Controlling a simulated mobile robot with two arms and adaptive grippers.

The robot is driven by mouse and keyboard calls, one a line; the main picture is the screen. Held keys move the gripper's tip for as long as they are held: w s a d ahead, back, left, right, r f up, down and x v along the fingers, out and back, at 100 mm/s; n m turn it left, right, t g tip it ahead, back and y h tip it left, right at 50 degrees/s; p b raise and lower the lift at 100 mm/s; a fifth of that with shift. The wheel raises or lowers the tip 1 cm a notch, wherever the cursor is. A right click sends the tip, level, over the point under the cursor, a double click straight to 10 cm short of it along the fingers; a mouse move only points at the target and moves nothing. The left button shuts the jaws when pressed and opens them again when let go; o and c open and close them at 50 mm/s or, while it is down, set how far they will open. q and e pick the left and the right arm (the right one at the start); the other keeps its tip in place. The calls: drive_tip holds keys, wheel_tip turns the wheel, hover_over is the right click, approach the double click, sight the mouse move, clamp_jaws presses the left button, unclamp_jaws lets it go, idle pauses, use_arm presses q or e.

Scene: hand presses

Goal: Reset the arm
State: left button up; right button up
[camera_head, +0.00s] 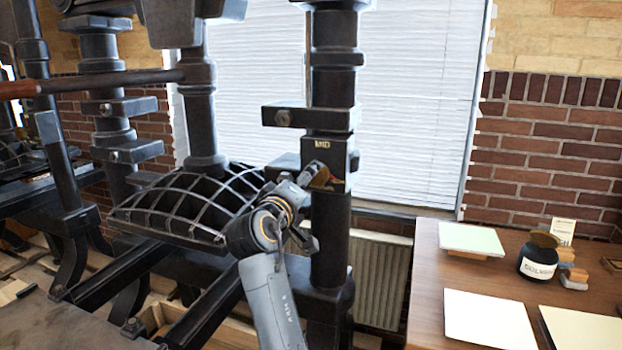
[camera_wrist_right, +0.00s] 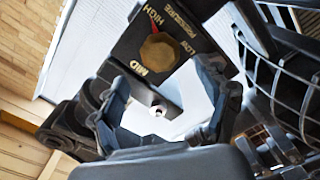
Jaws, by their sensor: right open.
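My right arm reaches up from the bottom of the head view to the black press column (camera_head: 328,235). My right gripper (camera_head: 310,205) is beside that column, close to a pressure plate marked MID (camera_head: 323,143). In the right wrist view the gripper's two fingers (camera_wrist_right: 165,92) are spread apart with nothing between them. Beyond them is the black plate with a brass knob (camera_wrist_right: 160,52) and the words HIGH, PRESSURE, LOW and MID. The knob looks apart from the fingers. My left gripper is not in view.
The press's ribbed platen (camera_head: 185,205) and rails lie left of my arm. A wooden table (camera_head: 425,300) at the right holds white sheets (camera_head: 490,320), a dark labelled jar (camera_head: 538,262) and small items. A window and radiator (camera_head: 378,280) are behind.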

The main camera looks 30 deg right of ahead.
drive_tip(key=shift+s+a, duration=0.5)
drive_tip(key=shift+s, duration=0.05)
drive_tip(key=shift+f, duration=0.1)
